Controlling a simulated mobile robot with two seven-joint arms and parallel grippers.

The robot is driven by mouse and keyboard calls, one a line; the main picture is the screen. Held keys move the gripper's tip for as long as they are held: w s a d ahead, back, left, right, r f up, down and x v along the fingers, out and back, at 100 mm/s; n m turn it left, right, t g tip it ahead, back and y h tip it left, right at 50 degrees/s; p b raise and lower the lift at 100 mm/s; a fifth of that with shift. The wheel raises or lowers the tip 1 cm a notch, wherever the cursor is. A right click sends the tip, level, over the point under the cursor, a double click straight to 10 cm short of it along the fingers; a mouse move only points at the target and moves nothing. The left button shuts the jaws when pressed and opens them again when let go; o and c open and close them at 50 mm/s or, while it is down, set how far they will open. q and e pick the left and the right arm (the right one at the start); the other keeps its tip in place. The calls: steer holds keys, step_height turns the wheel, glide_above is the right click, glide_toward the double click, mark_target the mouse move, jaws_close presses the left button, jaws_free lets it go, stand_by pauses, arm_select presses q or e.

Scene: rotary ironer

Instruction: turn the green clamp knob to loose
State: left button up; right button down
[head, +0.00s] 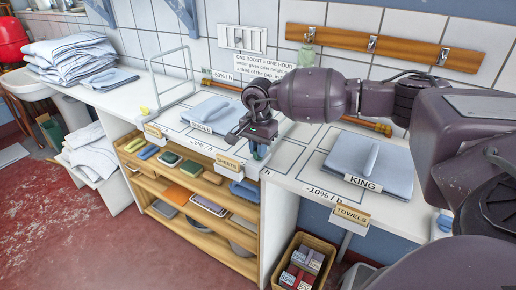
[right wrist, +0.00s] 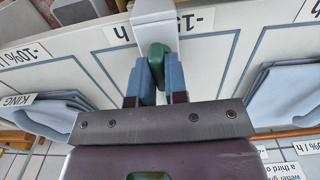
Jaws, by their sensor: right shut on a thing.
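The green clamp knob (right wrist: 157,56) sits between the two blue fingers of my right gripper (right wrist: 155,78) in the right wrist view. The gripper is shut on it. The knob is on the end of a white block (right wrist: 153,18) at the edge of the white counter. In the head view my right gripper (head: 258,150) points down at the counter's front edge, and the fingers mostly hide the knob there. Whether the knob stands tight or loose cannot be told. My left gripper is not in view.
Folded blue linen lies on both sides: a SINGLE stack (head: 214,114) to the left and a KING stack (head: 368,165) to the right. Signs for SHEETS (head: 229,163) and TOWELS (head: 351,215) stand along the front edge. Wooden shelves (head: 185,190) are below.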

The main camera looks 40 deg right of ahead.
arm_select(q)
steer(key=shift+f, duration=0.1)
arm_select(e)
steer(key=c, duration=1.1)
jaws_free()
steer(key=shift+c, duration=0.2)
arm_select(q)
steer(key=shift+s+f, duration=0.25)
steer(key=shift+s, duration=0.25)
arm_select(e)
step_height(320, 180, up, 10)
steer(key=shift+f+p, duration=0.25)
steer(key=shift+p, duration=0.1)
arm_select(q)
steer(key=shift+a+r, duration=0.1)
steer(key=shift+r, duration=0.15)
arm_select(e)
steer(key=shift+r, duration=0.7)
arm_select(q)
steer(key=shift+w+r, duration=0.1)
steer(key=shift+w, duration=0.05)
